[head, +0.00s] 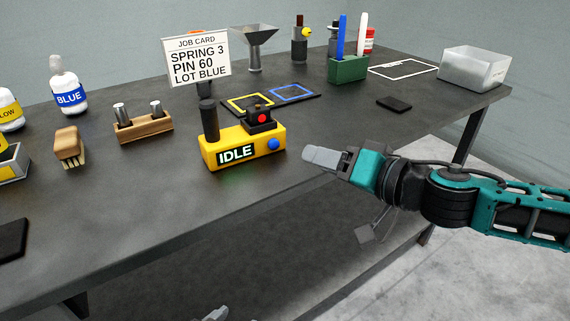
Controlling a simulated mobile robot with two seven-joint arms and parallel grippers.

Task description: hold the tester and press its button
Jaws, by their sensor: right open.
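The tester (226,147) is a yellow box on the dark table, with a black upright handle (209,120) at its left end. Its front display reads IDLE. A red button (262,118) sits on a black block on top, and a blue round button (273,144) is at the front right. My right gripper (322,157) is open and empty, to the right of the tester and apart from it, at the table's front edge. Only a small grey tip of what looks like my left gripper (215,314) shows at the bottom edge, below the table; its jaws are cut off.
A job card (196,58) stands behind the tester. A wooden holder (143,130), a brush (69,146) and the blue-label bottle (70,96) are to the left. A mat with yellow and blue squares (311,100), a green pen box (348,69) and a metal bin (473,70) are behind and right.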

